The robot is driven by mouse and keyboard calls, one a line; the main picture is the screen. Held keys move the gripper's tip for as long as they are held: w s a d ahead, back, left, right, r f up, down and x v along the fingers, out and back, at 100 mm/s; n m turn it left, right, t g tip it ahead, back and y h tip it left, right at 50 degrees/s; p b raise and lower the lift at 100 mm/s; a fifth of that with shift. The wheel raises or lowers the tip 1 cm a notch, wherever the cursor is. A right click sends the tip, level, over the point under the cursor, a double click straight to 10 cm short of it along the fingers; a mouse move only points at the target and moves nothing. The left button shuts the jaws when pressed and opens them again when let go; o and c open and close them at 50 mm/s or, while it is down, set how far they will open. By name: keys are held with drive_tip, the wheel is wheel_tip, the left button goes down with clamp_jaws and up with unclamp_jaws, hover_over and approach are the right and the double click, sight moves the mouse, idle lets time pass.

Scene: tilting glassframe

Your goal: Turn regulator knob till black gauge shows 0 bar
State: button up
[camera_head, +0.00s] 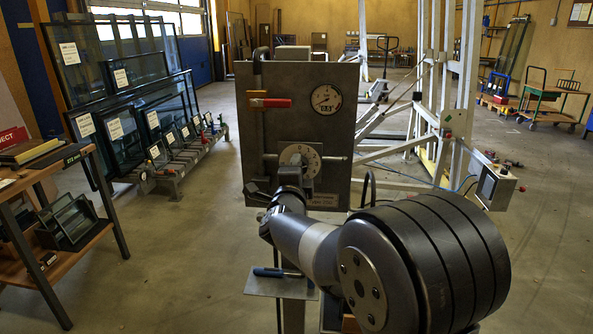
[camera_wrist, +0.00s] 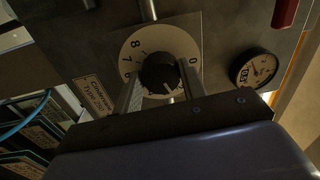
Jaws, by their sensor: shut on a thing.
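The regulator knob (camera_wrist: 160,72) is round and black, at the middle of a pale numbered dial plate (camera_wrist: 131,50) in the wrist view. The plate also shows in the head view (camera_head: 312,158), partly hidden by my arm. My gripper (camera_wrist: 161,78) has one finger on each side of the knob and is shut on it. A small white mark on the knob points down and slightly right in the wrist view. The black-rimmed gauge (camera_head: 326,99) has a pale face and sits above right of the dial. It also shows in the wrist view (camera_wrist: 254,68); its needle reading is too small to tell.
The grey panel (camera_head: 347,140) carries the knob, gauge, pipes and a red valve handle (camera_head: 268,103). A white metal frame (camera_head: 425,80) stands behind right. Glass panes on a rack (camera_head: 130,95) and a wooden table (camera_head: 45,165) stand left. Floor between them is clear.

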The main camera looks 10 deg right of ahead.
drive_tip(key=shift+d+f+n+y+p, duration=0.25)
drive_tip(key=shift+n+p, duration=0.95)
drive_tip(key=shift+n, duration=2.5)
drive_tip(key=shift+r+n+y+p, duration=0.1)
drive_tip(key=shift+n+y+p, duration=0.75)
drive_tip(key=shift+n, duration=2.85)
drive_tip(key=shift+p, duration=0.4)
drive_tip(key=o, duration=1)
drive_tip(key=shift+h, duration=0.4)
drive_tip(key=shift+c, duration=0.2)
drive_tip(key=shift+s, duration=0.1)
drive_tip(key=v, duration=1)
drive_tip(key=shift+s, duration=0.4)
